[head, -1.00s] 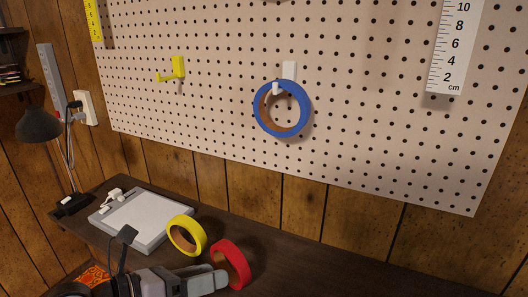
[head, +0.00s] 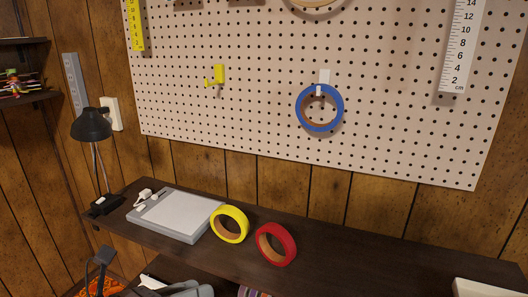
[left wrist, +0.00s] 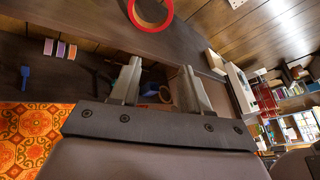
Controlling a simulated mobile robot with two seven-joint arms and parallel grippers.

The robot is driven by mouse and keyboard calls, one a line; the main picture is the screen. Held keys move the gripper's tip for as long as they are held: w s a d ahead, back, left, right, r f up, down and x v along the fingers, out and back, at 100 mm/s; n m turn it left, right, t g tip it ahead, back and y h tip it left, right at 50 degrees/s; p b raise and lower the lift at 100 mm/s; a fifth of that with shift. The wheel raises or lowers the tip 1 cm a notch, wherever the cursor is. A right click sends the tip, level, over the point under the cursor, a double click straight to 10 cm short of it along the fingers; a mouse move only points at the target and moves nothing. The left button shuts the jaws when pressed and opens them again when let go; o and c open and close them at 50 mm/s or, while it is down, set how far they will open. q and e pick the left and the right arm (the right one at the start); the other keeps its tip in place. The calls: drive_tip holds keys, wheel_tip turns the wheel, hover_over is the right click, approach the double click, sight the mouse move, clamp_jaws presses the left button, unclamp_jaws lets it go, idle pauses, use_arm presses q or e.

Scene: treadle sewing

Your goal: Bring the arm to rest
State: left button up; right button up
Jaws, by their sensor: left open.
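My left gripper (head: 190,289) is at the bottom edge of the head view, in front of and below the shelf, partly cut off by the frame. In the left wrist view my left gripper (left wrist: 160,82) has its two fingers apart, with nothing held between them. A blue tape roll (head: 320,108) hangs on a white hook (head: 324,77) on the pegboard. A yellow tape roll (head: 230,225) and a red tape roll (head: 276,244) stand on the dark shelf (head: 350,262). The red roll also shows in the left wrist view (left wrist: 168,20). My right gripper is not in view.
A grey-white light pad (head: 178,214) and a black lamp (head: 91,125) are on the shelf's left part. An empty yellow hook (head: 217,76) is on the pegboard (head: 260,120). An orange patterned rug (left wrist: 35,135) lies below.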

use_arm(q)
wheel_tip(320, 180, up, 4)
drive_tip(key=s+n+t+h+p, duration=0.1)
drive_tip(key=n+t+h+p, duration=0.3)
drive_tip(key=n, duration=0.6)
drive_tip(key=a+f+n+t+y+p, duration=0.1)
drive_tip(key=a+f+n+t+y, duration=0.15)
drive_tip(key=n+y, duration=0.35)
drive_tip(key=a+f+n+t+y, duration=0.2)
drive_tip(key=a+n+t+y, duration=0.1)
drive_tip(key=n, duration=0.6)
drive_tip(key=s+a+f+n+g+y+p, duration=0.1)
drive_tip(key=s+f+n+g, duration=0.3)
drive_tip(key=f, duration=0.4)
drive_tip(key=s+a+f+n+g+y+p, duration=0.1)
drive_tip(key=s+f+n+g+y+p, duration=0.1)
drive_tip(key=s+f+n, duration=0.4)
wheel_tip(320, 180, down, 4)
drive_tip(key=shift+s+r+n+g+y, duration=0.2)
drive_tip(key=shift+s+n+g+y, duration=0.15)
drive_tip(key=shift+n+g+y, duration=0.7)
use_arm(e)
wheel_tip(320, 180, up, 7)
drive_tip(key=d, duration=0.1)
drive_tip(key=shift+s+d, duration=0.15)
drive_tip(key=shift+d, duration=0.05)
